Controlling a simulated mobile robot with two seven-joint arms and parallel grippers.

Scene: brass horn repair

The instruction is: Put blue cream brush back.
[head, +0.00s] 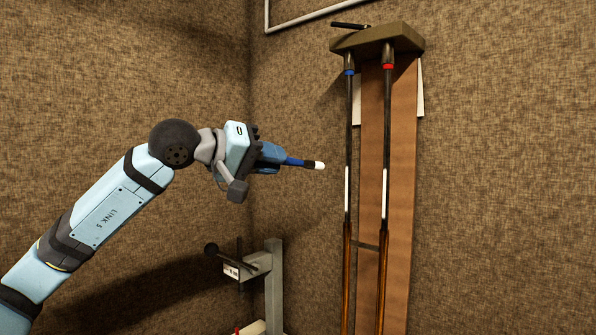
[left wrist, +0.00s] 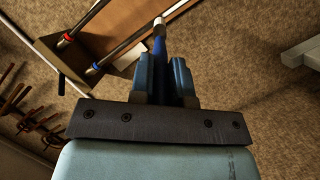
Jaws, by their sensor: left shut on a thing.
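A blue brush (head: 295,162) with a white tip is held in my left gripper (head: 271,155), pointing right towards a wall rack. In the left wrist view the brush (left wrist: 159,40) stands out between the two blue fingers of the left gripper (left wrist: 163,78), which is shut on it. Its other end is hidden in the gripper. The brush is in the air, apart from the rack and wall. My right gripper is not in view.
A wall rack (head: 400,38) has a dark shelf above a brown board (head: 402,150). Two long rods hang there, one with a blue collar (head: 349,72), one with a red collar (head: 388,66). A grey stand (head: 273,290) is below. Space between gripper and rods is clear.

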